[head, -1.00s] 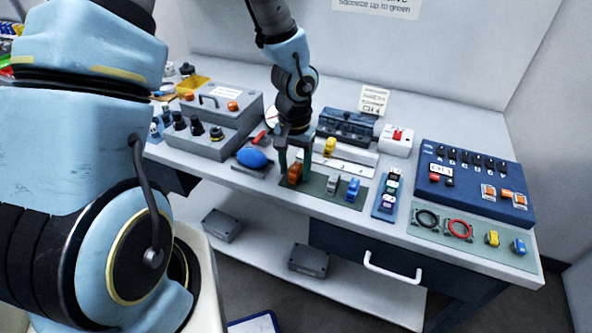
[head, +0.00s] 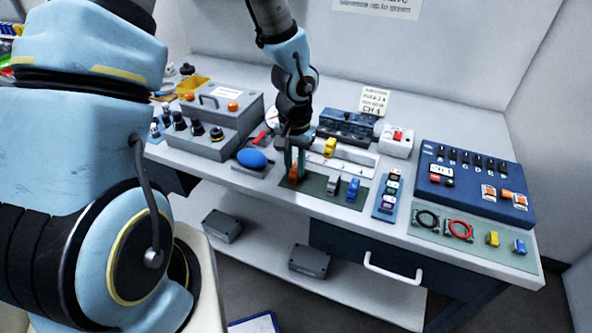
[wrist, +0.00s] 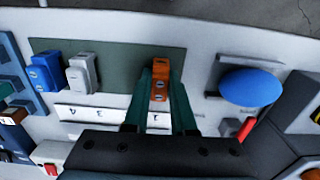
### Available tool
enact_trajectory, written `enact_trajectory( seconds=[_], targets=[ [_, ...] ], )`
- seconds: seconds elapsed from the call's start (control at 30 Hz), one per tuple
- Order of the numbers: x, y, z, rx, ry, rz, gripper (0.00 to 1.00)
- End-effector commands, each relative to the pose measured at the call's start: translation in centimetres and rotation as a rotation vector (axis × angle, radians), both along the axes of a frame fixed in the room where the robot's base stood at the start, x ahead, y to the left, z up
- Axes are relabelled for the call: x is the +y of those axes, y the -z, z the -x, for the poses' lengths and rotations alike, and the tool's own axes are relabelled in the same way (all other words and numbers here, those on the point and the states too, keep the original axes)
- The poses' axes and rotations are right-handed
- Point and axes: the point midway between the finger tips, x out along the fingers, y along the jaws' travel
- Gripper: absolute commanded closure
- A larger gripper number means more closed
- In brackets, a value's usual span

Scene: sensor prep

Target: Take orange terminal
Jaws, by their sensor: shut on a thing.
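The orange terminal (wrist: 160,80) shows between the green fingers of my gripper (wrist: 160,92) in the wrist view. My gripper is shut on it, with a finger on each side. In the head view the orange terminal (head: 293,172) is partly hidden by my gripper (head: 294,165). It is at the left end of the dark green mat (head: 313,186). I cannot tell whether it touches the mat.
A grey terminal (head: 333,184) and a blue terminal (head: 352,189) stand on the mat to the right. A yellow terminal (head: 330,147) sits on the numbered white rail (head: 352,165) behind. A blue oval bulb (head: 252,158) lies close on the left.

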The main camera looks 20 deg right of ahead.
Motion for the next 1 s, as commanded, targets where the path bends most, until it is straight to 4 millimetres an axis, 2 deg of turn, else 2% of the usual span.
enact_trajectory(
  seconds=[0.13, 0.23, 0.5, 0.63, 0.8, 1.0],
  targets=[
    [0.0, -0.4, -0.1, -0.001, -0.001, 0.001, 1.0],
    [0.0, -1.7, -0.1, -0.003, -0.002, 0.003, 1.0],
    [0.0, -7.0, -0.2, -0.005, -0.003, 0.003, 1.0],
    [0.0, -8.9, -0.1, -0.004, -0.002, 0.002, 1.0],
    [0.0, -10.0, 0.0, -0.001, 0.0, 0.001, 1.0],
    [0.0, -10.0, 0.0, 0.001, 0.0, 0.001, 1.0]
  ],
)
